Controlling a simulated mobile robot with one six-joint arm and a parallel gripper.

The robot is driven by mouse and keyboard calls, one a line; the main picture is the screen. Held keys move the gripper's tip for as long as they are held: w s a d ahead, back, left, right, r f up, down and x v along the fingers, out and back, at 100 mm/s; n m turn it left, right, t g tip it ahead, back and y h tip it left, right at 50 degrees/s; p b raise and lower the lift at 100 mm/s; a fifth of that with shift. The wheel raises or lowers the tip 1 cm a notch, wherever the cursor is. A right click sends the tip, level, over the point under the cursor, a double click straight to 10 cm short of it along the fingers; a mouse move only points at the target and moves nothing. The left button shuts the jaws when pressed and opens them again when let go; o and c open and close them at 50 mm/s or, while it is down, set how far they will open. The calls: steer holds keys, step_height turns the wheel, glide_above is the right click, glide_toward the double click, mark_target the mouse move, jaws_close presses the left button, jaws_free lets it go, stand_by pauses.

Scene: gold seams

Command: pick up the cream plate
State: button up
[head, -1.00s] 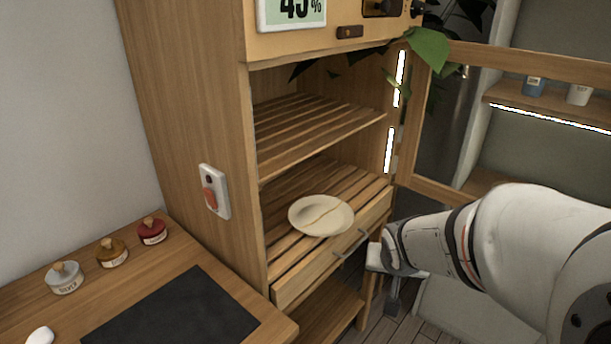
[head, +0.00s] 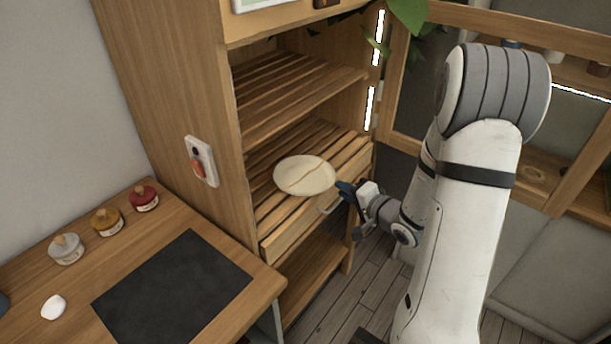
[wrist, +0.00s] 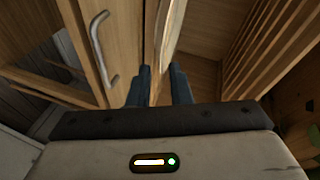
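The cream plate (head: 303,170), round with a thin gold seam across it, rests on the lower slatted shelf (head: 262,205) of the wooden cabinet, near the shelf's front. My gripper (head: 345,188) is just right of the plate's right rim in the head view. I cannot tell whether it touches the rim. In the wrist view my gripper's two dark fingers (wrist: 160,72) stand apart with a gap between them, so it is open. A thin pale edge runs up ahead of that gap; I cannot tell whether it is the plate.
A drawer handle (wrist: 100,48) is close on the left in the wrist view. An upper slatted shelf (head: 290,95) is above the plate. An open glazed door (head: 480,15) stands to the right. A table with a black mat (head: 172,290) and several small jars is at left.

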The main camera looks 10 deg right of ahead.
mark_target(332, 182)
steer(key=x, duration=0.6)
steer(key=shift+w+d+f, duration=0.15)
steer(key=shift+w+d, duration=0.05)
steer(key=shift+c, duration=0.2)
jaws_close()
